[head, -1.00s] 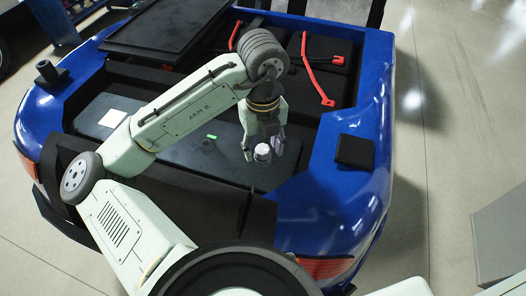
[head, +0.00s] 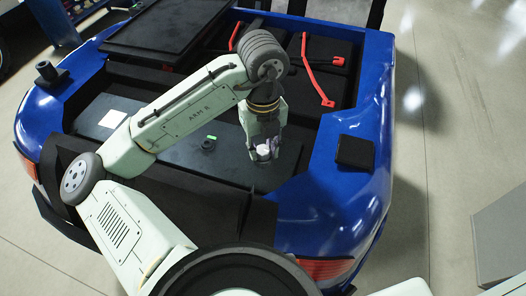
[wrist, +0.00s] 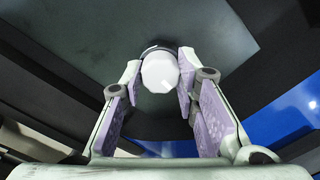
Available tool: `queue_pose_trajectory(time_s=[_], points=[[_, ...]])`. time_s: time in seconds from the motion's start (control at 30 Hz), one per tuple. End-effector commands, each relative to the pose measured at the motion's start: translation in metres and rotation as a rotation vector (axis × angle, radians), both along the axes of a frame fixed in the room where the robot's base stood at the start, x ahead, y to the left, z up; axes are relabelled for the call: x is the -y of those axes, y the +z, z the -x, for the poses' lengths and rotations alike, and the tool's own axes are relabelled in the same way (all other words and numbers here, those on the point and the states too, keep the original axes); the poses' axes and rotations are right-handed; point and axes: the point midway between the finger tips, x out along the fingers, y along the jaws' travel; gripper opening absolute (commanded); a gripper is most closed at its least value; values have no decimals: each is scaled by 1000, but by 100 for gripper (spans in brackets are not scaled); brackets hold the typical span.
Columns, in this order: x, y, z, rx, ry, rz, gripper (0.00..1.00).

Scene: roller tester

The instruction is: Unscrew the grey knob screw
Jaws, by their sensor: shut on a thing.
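The grey knob screw (head: 264,150) stands on the dark flat panel (head: 160,150) in the vehicle's open bay. It also shows in the wrist view (wrist: 160,72) as a pale faceted knob with a darker ring behind it. My gripper (head: 264,155) points down at it from above. In the wrist view my gripper (wrist: 160,80) has its two fingertips on either side of the knob, closed against it. The thread below the knob is hidden.
Red straps (head: 318,80) cross black blocks behind. The blue body (head: 350,190) borders the right.

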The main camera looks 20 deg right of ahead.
Motion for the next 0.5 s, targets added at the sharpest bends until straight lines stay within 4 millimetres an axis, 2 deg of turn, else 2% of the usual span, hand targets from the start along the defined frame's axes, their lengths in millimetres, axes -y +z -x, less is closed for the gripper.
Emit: queue_pose_trajectory(time_s=[0.27,0.37,0.5], points=[[1,1,0,0,22,2,0],[1,3,1,-3,130,2,0],[1,5,1,-4,363,1,0]])
